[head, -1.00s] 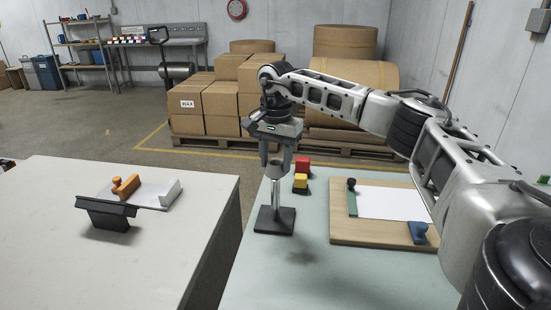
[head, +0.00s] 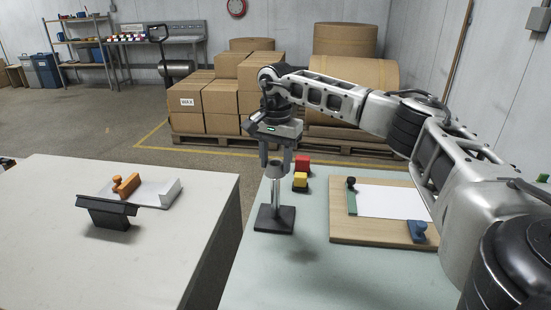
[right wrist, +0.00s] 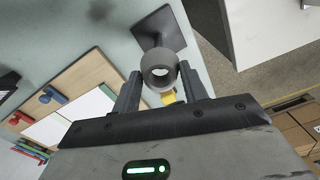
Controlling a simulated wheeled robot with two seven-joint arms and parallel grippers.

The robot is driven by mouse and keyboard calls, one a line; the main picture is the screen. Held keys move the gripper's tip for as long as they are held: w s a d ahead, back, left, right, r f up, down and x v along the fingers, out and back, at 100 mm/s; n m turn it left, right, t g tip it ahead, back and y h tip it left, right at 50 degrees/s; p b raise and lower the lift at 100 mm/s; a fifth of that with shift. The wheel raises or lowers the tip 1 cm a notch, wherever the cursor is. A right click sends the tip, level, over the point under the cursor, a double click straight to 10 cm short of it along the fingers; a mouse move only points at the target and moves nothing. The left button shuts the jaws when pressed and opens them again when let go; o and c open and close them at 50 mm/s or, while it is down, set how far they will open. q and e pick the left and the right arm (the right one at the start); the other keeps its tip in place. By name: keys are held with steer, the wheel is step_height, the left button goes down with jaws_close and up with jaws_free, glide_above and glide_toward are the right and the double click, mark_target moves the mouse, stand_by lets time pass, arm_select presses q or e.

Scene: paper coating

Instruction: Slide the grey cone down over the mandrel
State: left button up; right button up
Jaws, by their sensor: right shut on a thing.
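The mandrel (head: 275,203) is a shiny upright post on a square black base (head: 283,221) on the pale green table. The base also shows in the right wrist view (right wrist: 174,30). My right gripper (head: 277,168) points down above the post. It is shut on the grey cone (right wrist: 150,60), which shows as a thick, hollow ring between the fingers in the right wrist view. In the head view the cone (head: 277,182) is at the post's upper part. I cannot tell how far the post is inside it. My left gripper is not in view.
A wooden board (head: 375,238) with white paper and stamp-like tools lies to the right. A separate white table (head: 70,240) stands left across a gap. The green table's front is clear.

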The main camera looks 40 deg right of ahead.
mark_target(275, 172)
steer(key=shift+f+b, duration=0.75)
steer(key=shift+f, duration=1.1)
steer(key=o, duration=1.1)
step_height(275, 172, up, 16)
steer(key=shift+b, duration=0.35)
steer(key=shift+s+f, duration=0.1)
steer(key=shift+s, duration=0.05)
